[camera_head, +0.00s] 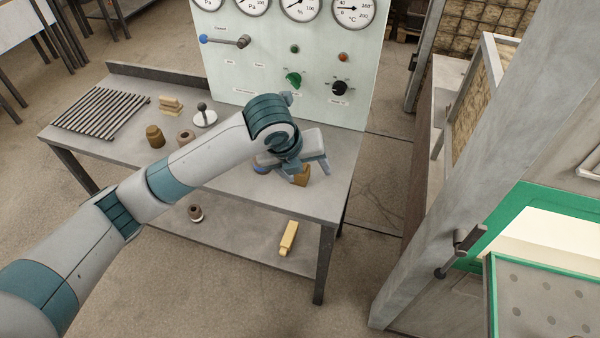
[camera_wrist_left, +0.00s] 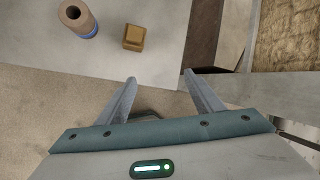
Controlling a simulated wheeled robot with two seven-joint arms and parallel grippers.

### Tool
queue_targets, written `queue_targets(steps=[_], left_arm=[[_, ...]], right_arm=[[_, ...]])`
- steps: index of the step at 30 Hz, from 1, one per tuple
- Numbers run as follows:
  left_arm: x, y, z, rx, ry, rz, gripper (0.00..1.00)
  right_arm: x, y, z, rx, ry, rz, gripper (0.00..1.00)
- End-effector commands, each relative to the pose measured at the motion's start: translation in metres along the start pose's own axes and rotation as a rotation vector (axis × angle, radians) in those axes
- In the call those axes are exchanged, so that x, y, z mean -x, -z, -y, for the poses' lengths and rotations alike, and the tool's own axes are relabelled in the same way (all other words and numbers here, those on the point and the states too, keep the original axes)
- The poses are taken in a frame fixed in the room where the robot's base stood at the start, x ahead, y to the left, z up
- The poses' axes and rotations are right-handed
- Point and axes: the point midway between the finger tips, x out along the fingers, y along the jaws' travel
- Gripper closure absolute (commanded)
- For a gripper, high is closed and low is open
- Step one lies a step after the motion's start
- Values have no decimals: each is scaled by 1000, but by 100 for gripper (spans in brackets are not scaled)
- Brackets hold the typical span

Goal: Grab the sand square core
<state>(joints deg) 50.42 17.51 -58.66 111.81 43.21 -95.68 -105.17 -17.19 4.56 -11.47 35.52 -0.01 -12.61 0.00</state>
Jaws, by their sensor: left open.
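The sand square core is a small tan-brown block (camera_head: 301,176) near the right front edge of the table, partly hidden by my left gripper in the head view. In the left wrist view the core (camera_wrist_left: 134,37) stands whole on the grey tabletop, beyond the fingertips and slightly left of the middle. My left gripper (camera_wrist_left: 160,76) is open, with nothing between its fingers. In the head view the left gripper (camera_head: 299,163) is over the right part of the table, close to the core. Contact is not visible. My right gripper is not in view.
A brown cylinder with a blue base (camera_wrist_left: 77,18) stands left of the core. The metal table (camera_head: 240,190) also bears a rod rack (camera_head: 100,110) and several small pieces. A gauge panel (camera_head: 290,65) rises behind. A yellow bar (camera_head: 288,238) lies on the lower shelf.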

Motion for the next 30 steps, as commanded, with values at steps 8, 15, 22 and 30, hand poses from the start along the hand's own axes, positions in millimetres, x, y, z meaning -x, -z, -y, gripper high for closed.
queue_targets(steps=[8,15,22,30], left_arm=[[29,-50,-9,-337,-122,16,39],[36,-61,-13,-415,-153,11,39],[36,-60,-13,-414,-152,11,39],[24,-60,-14,-412,-152,7,39]], right_arm=[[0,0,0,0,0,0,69],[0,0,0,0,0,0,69],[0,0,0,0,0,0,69],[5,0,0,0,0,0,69]])
